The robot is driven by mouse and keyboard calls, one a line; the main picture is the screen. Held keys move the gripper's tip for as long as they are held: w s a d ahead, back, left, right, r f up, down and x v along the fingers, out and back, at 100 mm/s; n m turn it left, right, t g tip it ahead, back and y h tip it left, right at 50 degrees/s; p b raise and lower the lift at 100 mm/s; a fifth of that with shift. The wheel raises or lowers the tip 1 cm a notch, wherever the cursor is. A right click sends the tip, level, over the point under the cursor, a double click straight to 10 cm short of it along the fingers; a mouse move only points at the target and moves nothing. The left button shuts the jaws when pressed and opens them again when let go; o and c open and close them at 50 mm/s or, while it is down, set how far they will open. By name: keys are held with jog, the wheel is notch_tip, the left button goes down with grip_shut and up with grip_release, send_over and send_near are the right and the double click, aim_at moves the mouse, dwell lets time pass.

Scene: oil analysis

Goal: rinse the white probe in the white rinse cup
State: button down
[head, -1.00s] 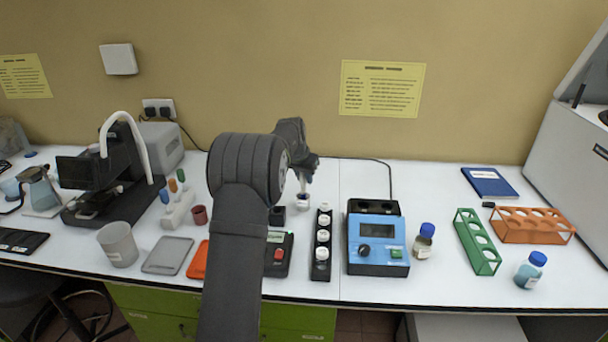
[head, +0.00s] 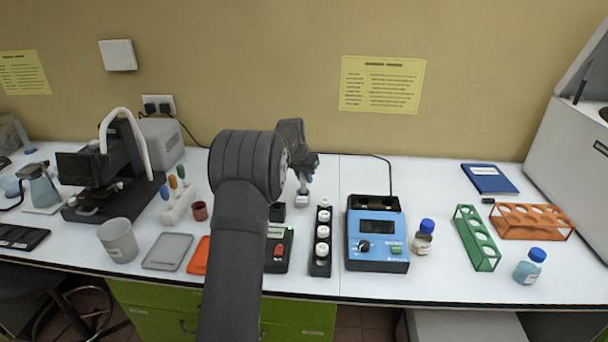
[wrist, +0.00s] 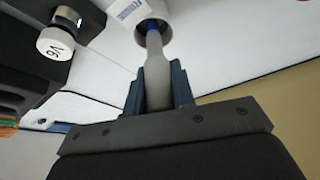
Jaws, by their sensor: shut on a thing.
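My gripper (head: 305,172) is shut on the white probe (wrist: 156,70), whose pale grey-white handle sits between the two dark fingers in the wrist view (wrist: 159,88). The probe has a blue band near its far end. That end goes into the mouth of the white rinse cup (wrist: 161,8), so its tip is hidden. In the head view the rinse cup (head: 302,201) stands on the bench just below my gripper. The probe is mostly hidden there.
A black rack with white-capped vials (head: 321,248) stands close by, front right of the cup. A blue meter (head: 377,250) is further right. A black device with a red button (head: 278,250) is at the front left. The bench behind the meter is fairly clear.

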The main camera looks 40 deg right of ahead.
jog(key=shift+f, duration=0.65)
jog(key=shift+f, duration=0.15)
dwell(1.4)
jog(key=shift+r, duration=3.9)
